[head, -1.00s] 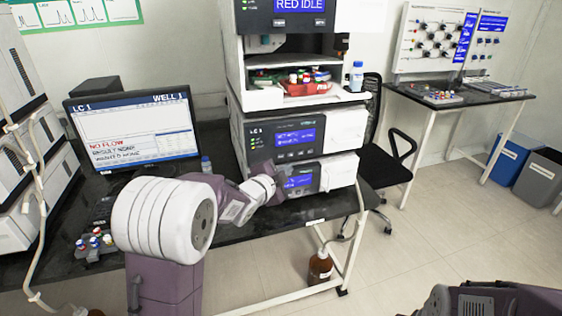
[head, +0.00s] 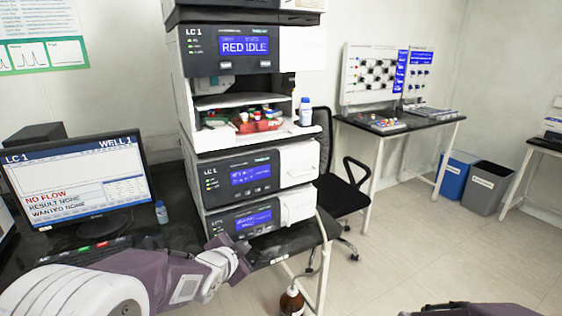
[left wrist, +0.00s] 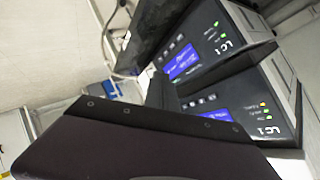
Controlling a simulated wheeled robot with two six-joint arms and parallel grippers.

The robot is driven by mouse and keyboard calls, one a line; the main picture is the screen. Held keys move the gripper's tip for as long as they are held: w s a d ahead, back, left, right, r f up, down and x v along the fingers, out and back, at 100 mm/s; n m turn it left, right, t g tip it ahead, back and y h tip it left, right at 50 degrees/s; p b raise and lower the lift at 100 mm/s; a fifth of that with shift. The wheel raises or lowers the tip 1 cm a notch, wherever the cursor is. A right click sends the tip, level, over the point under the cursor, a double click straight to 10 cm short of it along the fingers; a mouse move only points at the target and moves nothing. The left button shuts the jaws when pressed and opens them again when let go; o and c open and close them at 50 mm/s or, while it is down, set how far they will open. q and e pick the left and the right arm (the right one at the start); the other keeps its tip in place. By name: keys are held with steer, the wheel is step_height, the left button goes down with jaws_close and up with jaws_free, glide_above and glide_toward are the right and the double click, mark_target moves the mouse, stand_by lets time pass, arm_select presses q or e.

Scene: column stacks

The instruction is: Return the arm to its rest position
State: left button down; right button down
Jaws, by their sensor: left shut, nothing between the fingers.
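My left arm comes in from the lower left in the head view. Its gripper (head: 238,256) is shut and empty, in front of the lowest module of the LC 1 stack (head: 297,208). From this angle I cannot tell how far it is from the module's front. The left wrist view shows dark gripper parts close up, with LC 1 module fronts (left wrist: 205,50) behind them, tilted in the picture. Part of my right arm shows at the lower right edge of the head view; its gripper is out of frame.
A monitor (head: 75,185) reading "NO FLOW" and a small bottle (head: 161,212) stand on the dark bench left of the stack. A brown bottle (head: 292,300) stands on the floor below. A black chair (head: 345,195) is right of the stack. Open floor (head: 420,240) lies at right.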

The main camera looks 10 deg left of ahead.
arm_select(q)
steer(key=s+a+f+n+g+y, duration=0.1)
steer(key=s+f+n+g, duration=0.5)
steer(key=s, duration=0.5)
steer(key=s+f+n+g, duration=0.4)
steer(key=s+f, duration=0.4)
steer(key=s, duration=0.4)
step_height(320, 180, up, 14)
steer(key=p, duration=1.3)
steer(key=shift+f+g+p, duration=0.15)
steer(key=shift+g+p, duration=0.15)
steer(key=shift+p, duration=0.05)
steer(key=shift+a, duration=0.1)
